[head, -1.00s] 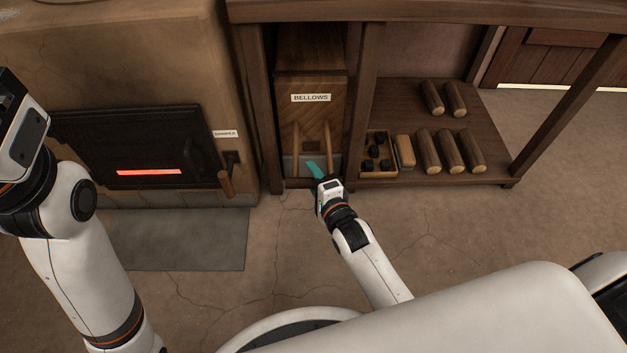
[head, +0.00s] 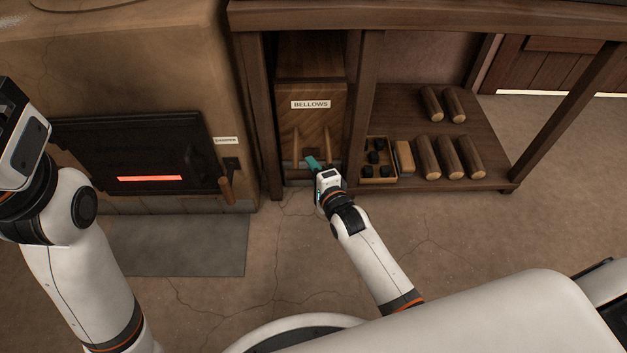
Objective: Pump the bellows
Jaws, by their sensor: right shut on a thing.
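The bellows (head: 322,119) is a wooden box with a "BELLOWS" label, set in a bay of the dark wooden bench. Two light wooden rods stick out from its lower front as its handle (head: 327,143). My right gripper (head: 312,162), with teal fingers, is at the near end of these rods, shut on the handle. The fingers partly hide the grip, so the exact contact is hard to see. My left arm stands at the left edge of the view, and its fingertips are out of frame.
A stove with a dark door (head: 130,150) and glowing slot stands left, with a damper lever (head: 225,185) close beside the bellows bay. On the low shelf (head: 395,100) to the right are a box of dark lumps (head: 378,180), a light block (head: 404,157) and several logs (head: 428,157).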

